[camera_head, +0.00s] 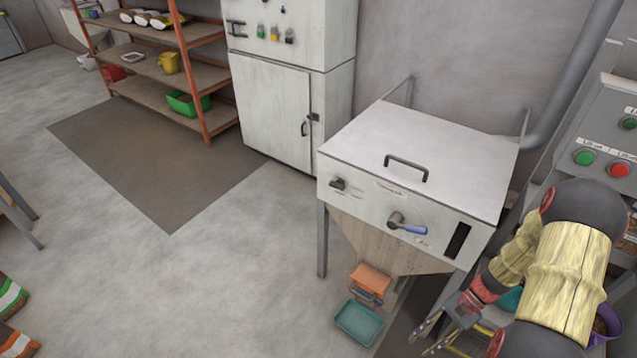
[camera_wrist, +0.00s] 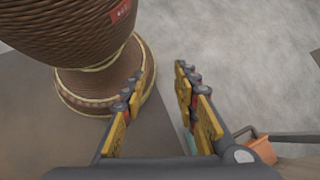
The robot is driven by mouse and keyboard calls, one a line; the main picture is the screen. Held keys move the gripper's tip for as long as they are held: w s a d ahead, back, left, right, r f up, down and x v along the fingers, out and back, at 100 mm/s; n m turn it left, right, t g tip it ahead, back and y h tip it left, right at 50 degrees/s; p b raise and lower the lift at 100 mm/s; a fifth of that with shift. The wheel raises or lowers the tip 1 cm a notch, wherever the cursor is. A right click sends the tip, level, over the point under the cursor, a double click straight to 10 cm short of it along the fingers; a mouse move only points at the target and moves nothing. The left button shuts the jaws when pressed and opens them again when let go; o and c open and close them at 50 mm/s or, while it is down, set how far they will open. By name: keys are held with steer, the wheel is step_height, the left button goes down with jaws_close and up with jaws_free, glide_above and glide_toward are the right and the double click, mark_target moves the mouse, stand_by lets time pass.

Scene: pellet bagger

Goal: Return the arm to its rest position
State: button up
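My arm reaches down along the right side in the head view. My gripper (camera_head: 430,338) is low at the bottom right there, beside the lower front of the white hopper cabinet (camera_head: 420,150). In the wrist view my gripper (camera_wrist: 160,75) is open, with its yellow-padded fingers apart and nothing between them. The grey floor (camera_wrist: 235,50) shows beyond the fingertips.
Under the hopper are an orange part (camera_head: 370,279) and a teal tray (camera_head: 359,322). A control panel (camera_head: 610,150) with buttons stands close to my arm at right. A tall white cabinet (camera_head: 270,110) and an orange shelf rack (camera_head: 181,60) stand behind. The left floor is mostly clear.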

step_height(320, 180, up, 22)
steer(key=a+n+t+h+p, duration=0.2)
steer(key=n+h, duration=0.3)
steer(key=h, duration=0.1)
steer(key=s+a+r+n+t+p, duration=0.1)
steer(key=s+a+r+n+t, duration=0.1)
steer(key=r, duration=0.5)
steer(key=s+a+r+n+t+h+p, duration=0.1)
steer(key=s+a+r+t, duration=0.1)
steer(key=r, duration=0.6)
steer(key=s+a+r+n+t+h, duration=0.1)
steer(key=s+a+r+n+t, duration=0.1)
steer(key=a+r, duration=0.3)
step_height(320, 180, up, 3)
steer(key=shift+a+r+n+t+p, duration=0.1)
steer(key=shift+a+n+t+p, duration=0.25)
steer(key=shift+t, duration=0.45)
steer(key=shift+d, duration=0.1)
steer(key=shift+c, duration=0.3)
